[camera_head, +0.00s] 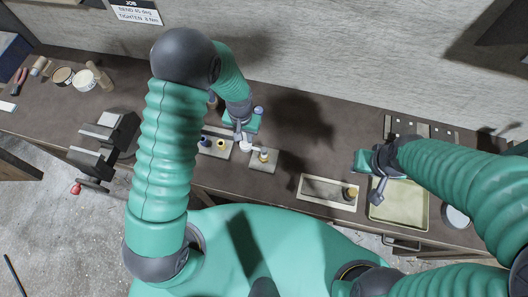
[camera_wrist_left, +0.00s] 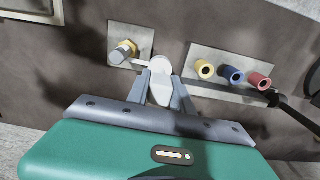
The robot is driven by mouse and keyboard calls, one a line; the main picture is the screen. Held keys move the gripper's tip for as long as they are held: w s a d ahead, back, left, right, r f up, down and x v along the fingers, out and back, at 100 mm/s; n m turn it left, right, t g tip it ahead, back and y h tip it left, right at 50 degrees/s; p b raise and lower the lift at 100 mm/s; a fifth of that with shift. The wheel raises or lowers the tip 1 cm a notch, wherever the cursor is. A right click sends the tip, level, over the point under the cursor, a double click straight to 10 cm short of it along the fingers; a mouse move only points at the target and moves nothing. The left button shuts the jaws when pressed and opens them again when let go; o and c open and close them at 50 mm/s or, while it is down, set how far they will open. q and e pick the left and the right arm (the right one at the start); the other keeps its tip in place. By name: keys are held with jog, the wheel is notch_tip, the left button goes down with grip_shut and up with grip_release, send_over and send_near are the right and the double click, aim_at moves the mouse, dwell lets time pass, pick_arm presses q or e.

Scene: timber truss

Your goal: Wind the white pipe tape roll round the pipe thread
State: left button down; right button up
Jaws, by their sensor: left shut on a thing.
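The white pipe tape roll (camera_wrist_left: 160,66) is between the two fingers of my left gripper (camera_wrist_left: 160,80), which is shut on it. In the head view the roll (camera_head: 245,146) shows just below my left gripper (camera_head: 243,135). The pipe thread (camera_wrist_left: 124,50), brass-coloured on a grey stub, stands on a small pale plate (camera_wrist_left: 143,37). It also shows in the head view (camera_head: 263,154). The roll is close beside the thread, with a narrow gap in the wrist view; their relative height is unclear. My right gripper (camera_head: 374,175) is over the right of the bench; its fingers are unclear.
A pale plate (camera_wrist_left: 216,57) with yellow, blue and red collars lies beside the roll. A dark vise (camera_head: 107,138) is at left. A shallow plate (camera_head: 318,188) with a brass piece and a yellowish tray (camera_head: 405,210) are at right. Cans (camera_head: 62,75) stand far left.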

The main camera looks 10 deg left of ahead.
pick_arm(q)
jog(key=shift+s+a, duration=0.1)
jog(key=shift+s, duration=1)
jog(key=shift+r, duration=0.1)
